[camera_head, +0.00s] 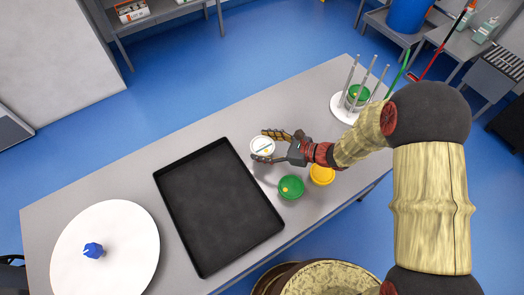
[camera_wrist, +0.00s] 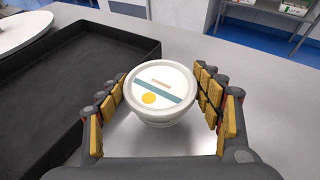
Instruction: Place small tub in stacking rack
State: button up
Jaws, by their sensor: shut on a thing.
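My gripper (camera_head: 269,146) is shut on a small white tub (camera_head: 261,144), with one finger on each side of it. In the wrist view the tub (camera_wrist: 160,92) is upright between the yellow-padded fingers, and its lid has a teal stripe and a yellow dot. I cannot tell whether its bottom touches the table. The stacking rack (camera_head: 341,110) has a round white base and upright grey posts, at the far right of the table. A green tub (camera_head: 358,93) sits among its posts. Another green tub (camera_head: 291,187) and a yellow tub (camera_head: 321,174) stand on the table near my gripper.
A black tray (camera_head: 202,262) lies left of my gripper; it also shows in the wrist view (camera_wrist: 128,48). A white round disc (camera_head: 128,262) with a blue knob (camera_head: 93,250) is at the table's left end. Grey table (camera_head: 300,98) is clear between tub and rack.

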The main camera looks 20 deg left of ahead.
aim_at(264, 150)
jog(key=shift+w+a+f, duration=0.1)
jog(key=shift+a+f, duration=0.1)
jog(key=shift+f, duration=0.05)
jog(key=shift+w+a+f+b, duration=0.15)
jog(key=shift+f+b, duration=0.25)
jog(key=shift+f, duration=1.25)
jog(key=shift+f, duration=0.1)
jog(key=o, duration=1.3)
jog(key=shift+d+r, duration=0.2)
jog(key=shift+d, duration=0.1)
jog(key=p+v, duration=0.1)
jog(key=v, duration=1)
jog(key=shift+d+p, duration=0.2)
jog(key=shift+p, duration=0.2)
